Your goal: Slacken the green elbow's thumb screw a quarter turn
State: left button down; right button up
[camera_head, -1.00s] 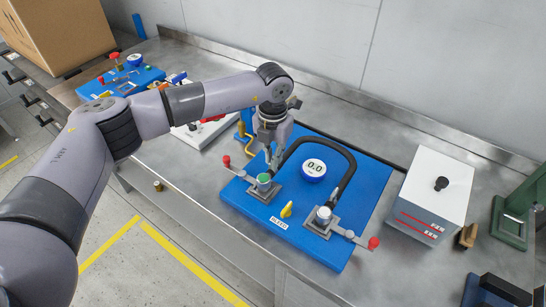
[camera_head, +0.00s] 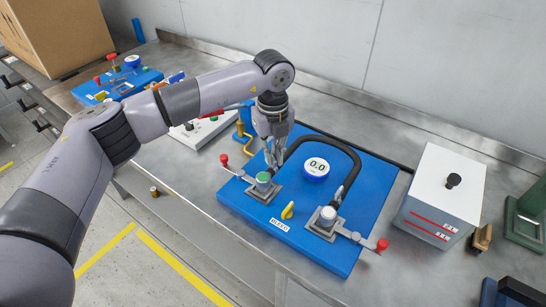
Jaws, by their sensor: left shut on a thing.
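The green-topped elbow (camera_head: 263,178) stands on a grey clamp plate at the left of the blue board (camera_head: 362,222). A black hose (camera_head: 340,148) arches from it to the white-topped elbow (camera_head: 327,214). My left gripper (camera_head: 273,160) points down right at the back of the green elbow, by the hose end. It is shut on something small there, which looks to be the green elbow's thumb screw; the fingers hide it. My right gripper is not in view.
A round gauge (camera_head: 317,168) reading 0.0 and a yellow knob (camera_head: 287,210) are on the board. Red-knobbed levers (camera_head: 382,245) stick out at both sides. A white box (camera_head: 440,195) stands to the right. A white switch panel (camera_head: 197,130) lies behind my left arm.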

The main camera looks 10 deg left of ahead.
pick_arm(q)
jog(key=n+b, duration=0.1)
jog(key=n, duration=0.2)
jog(key=shift+n, duration=0.3)
jog(key=shift+n+b, duration=0.45)
jog(key=shift+n, duration=0.75)
jog(key=shift+r+n, duration=0.1)
jog(key=shift+n, duration=0.2)
jog(key=c, duration=1.7)
grip_release()
notch_tip(320, 180, up, 12)
